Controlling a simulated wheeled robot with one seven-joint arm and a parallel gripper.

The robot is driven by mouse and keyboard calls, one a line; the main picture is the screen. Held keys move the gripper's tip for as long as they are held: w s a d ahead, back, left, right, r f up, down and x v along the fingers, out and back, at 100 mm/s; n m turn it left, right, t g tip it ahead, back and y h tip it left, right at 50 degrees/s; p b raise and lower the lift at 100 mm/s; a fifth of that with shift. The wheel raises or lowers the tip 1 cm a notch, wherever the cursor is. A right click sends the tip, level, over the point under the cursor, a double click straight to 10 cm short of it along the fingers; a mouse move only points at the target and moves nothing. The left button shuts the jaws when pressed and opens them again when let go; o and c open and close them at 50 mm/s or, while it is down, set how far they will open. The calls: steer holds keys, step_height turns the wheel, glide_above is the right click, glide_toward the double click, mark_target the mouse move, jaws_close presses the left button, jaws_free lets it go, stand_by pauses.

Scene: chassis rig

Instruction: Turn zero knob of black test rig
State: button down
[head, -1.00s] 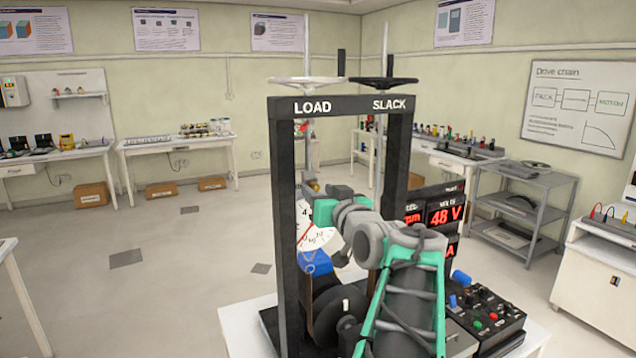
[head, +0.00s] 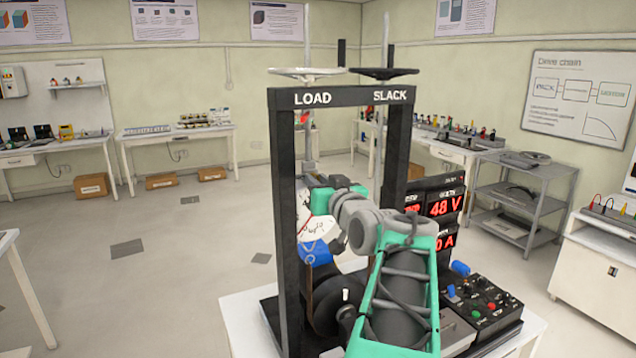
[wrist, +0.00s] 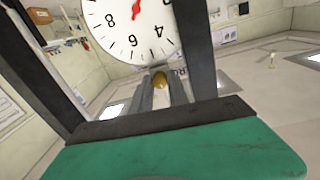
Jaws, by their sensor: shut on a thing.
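The black test rig (head: 282,230) is a tall frame marked LOAD and SLACK, standing on a white table. Its white dial (head: 312,228) hangs inside the frame, partly hidden by my arm. In the wrist view the dial (wrist: 120,28) shows black numbers and a red needle. The small brass zero knob (wrist: 159,80) sits at the dial's rim. My gripper (wrist: 161,88) is shut on this knob, with one grey finger on either side. In the head view my gripper (head: 318,184) is inside the frame by the dial, and the knob cannot be made out.
Two handwheels, one pale (head: 306,72) and one dark (head: 384,73), top the frame. Red digital displays (head: 446,206) and a control panel (head: 480,301) with buttons stand at its right. The frame's posts are close around my gripper. The floor at left is clear.

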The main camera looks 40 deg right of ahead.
steer(key=n+b, duration=0.2)
steer(key=b, duration=0.4)
steer(key=shift+b, duration=0.3)
steer(key=c, duration=1.3)
jaws_free()
